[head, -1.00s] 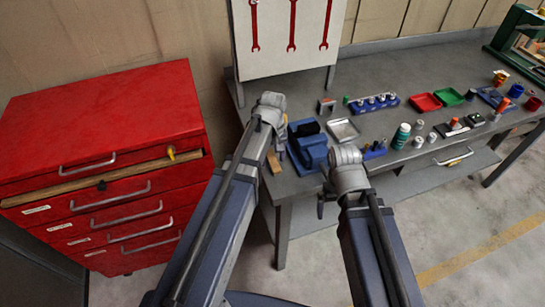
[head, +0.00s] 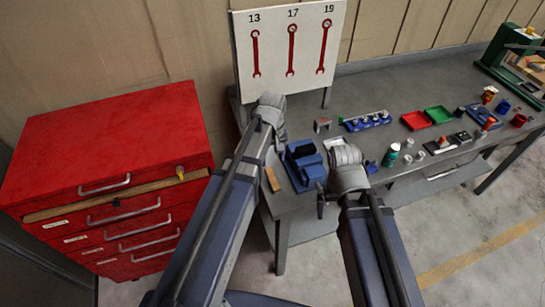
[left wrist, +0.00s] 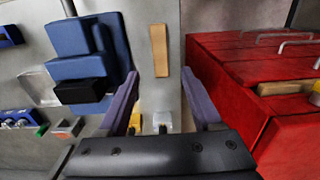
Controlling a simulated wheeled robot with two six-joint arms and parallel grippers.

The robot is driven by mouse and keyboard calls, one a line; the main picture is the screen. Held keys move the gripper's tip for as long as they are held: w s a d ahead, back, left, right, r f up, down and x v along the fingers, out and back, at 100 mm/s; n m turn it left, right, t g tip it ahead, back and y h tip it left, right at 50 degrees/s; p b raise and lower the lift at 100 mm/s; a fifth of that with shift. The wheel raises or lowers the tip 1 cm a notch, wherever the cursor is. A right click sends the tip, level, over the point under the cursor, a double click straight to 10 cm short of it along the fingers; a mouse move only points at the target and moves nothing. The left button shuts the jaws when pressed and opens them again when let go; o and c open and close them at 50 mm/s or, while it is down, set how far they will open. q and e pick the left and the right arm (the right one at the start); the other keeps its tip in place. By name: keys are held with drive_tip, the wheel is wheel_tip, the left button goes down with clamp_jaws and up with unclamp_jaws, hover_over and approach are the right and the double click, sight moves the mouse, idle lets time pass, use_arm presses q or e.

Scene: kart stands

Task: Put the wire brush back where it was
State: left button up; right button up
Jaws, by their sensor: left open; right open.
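I cannot pick out a wire brush for certain. A slim wooden piece (head: 272,179) lies on the bench near its left edge, beside a blue vise-like block (head: 304,168). It could be the brush, but no bristles show. The wooden piece also appears in the left wrist view (left wrist: 158,50), ahead of my left gripper (left wrist: 160,82), whose two fingers are apart with nothing held. In the head view my left gripper (head: 269,108) is over the bench's left end. My right gripper (head: 345,167) is right of the blue block, its fingers mostly hidden by the wrist; it is open.
A red drawer cabinet (head: 110,140) stands left of the grey bench (head: 400,78). A white board (head: 290,85) with red wrench shapes numbered 13, 17 and 19 stands at the back. Sockets, red (head: 416,120) and green trays and several small items fill the bench's right side.

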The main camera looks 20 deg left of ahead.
use_arm(q)
drive_tip(key=s+d+r+m+y, duration=0.1)
drive_tip(key=s+d+m, duration=0.9)
drive_tip(key=s, duration=0.4)
drive_tip(key=shift+s+d+r+m+p, duration=0.15)
drive_tip(key=shift+d+r+m+p, duration=0.15)
drive_tip(key=shift+r+p, duration=0.1)
drive_tip(key=shift+c, duration=0.4)
